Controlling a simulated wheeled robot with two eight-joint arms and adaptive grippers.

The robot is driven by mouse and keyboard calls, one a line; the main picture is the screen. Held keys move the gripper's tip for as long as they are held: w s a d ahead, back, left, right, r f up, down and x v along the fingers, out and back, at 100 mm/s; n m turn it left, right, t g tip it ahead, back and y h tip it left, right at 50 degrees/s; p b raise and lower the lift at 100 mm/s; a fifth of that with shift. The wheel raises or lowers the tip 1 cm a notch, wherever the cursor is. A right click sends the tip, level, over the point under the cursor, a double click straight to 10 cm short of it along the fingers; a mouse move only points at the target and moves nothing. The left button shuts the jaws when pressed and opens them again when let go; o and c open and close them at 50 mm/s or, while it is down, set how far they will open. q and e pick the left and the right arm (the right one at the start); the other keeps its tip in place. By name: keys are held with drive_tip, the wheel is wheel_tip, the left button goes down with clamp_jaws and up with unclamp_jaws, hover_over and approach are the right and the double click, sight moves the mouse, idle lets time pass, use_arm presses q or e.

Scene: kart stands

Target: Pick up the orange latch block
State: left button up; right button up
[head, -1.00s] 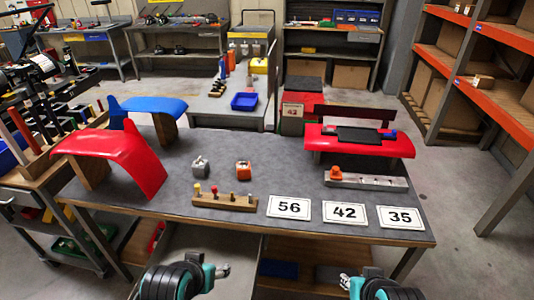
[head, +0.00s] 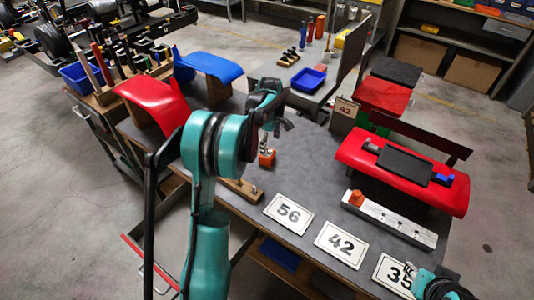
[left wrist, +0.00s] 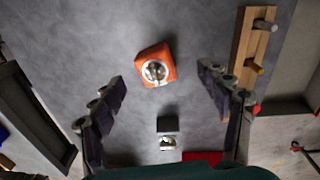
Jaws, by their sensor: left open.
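The orange latch block (head: 266,158) with a silver round top sits on the grey table, just below my left gripper (head: 272,122) in the head view. In the left wrist view the orange latch block (left wrist: 156,66) is slightly turned and lies ahead between the spread fingers of my left gripper (left wrist: 163,80). That gripper is open and holds nothing. A grey block (left wrist: 168,134) with a similar silver top stands nearer the palm in the wrist view; my arm hides it in the head view. My right gripper (head: 412,274) shows only partly at the lower right, over the table's front edge.
A wooden strip with pegs (head: 242,190) lies near the block, partly behind my left arm. Number cards 56 (head: 288,213), 42 (head: 341,242) and 35 (head: 396,275) lie along the front. A silver rail (head: 400,226) and red panel (head: 350,155) stand right. Bare table lies between.

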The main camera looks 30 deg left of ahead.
use_arm(q)
drive_tip(key=shift+w+a+f+n+g, duration=0.15)
drive_tip(key=shift+w+a+f+n, duration=0.2)
drive_tip(key=shift+a+f, duration=0.25)
drive_tip(key=shift+w+a+f+n+g, duration=0.15)
drive_tip(key=shift+w+a+f+n, duration=0.15)
drive_tip(key=shift+f, duration=0.35)
drive_tip(key=f, duration=0.3)
drive_tip(key=shift+a+n, duration=0.25)
drive_tip(key=f+b, duration=0.1)
drive_tip(key=f, duration=0.1)
drive_tip(key=f+b, duration=0.1)
drive_tip(key=f, duration=0.2)
drive_tip(key=shift+w+f+b, duration=0.2)
drive_tip(key=shift+f+b, duration=0.05)
drive_tip(key=shift+b, duration=0.1)
drive_tip(key=shift+r, duration=0.1)
drive_tip(key=c, duration=1.4)
